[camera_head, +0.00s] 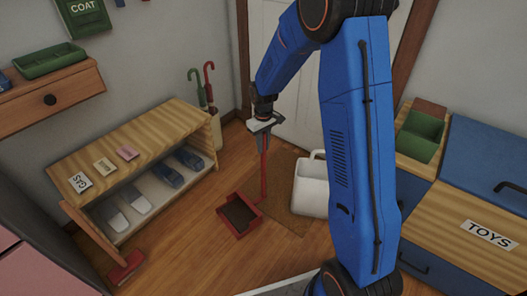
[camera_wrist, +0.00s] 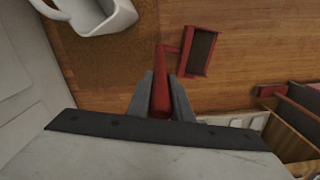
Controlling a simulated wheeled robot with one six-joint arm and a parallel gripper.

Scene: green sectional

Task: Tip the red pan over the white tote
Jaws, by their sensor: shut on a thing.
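The red pan (camera_head: 233,222) is a long-handled dustpan with dark brown stuff or a dark inside showing. It is low, left of the tote; I cannot tell if it touches the floor. My gripper (camera_head: 264,124) is shut on the top of its red upright handle. The wrist view shows the handle between the fingers (camera_wrist: 161,98) and the pan (camera_wrist: 190,62) beyond. The white tote (camera_head: 311,185) stands on the brown mat, right of the pan and apart from it. Part of it shows at the top left of the wrist view (camera_wrist: 122,17). Its inside is mostly hidden in the head view.
A brown mat (camera_head: 283,212) lies before the white door (camera_head: 285,100). A wooden shoe bench (camera_head: 110,155) stands left, with a red brush (camera_head: 126,268) at its near end. An umbrella stand (camera_head: 215,130) is behind. A toy cabinet (camera_head: 465,240) stands right. Floor around the pan is clear.

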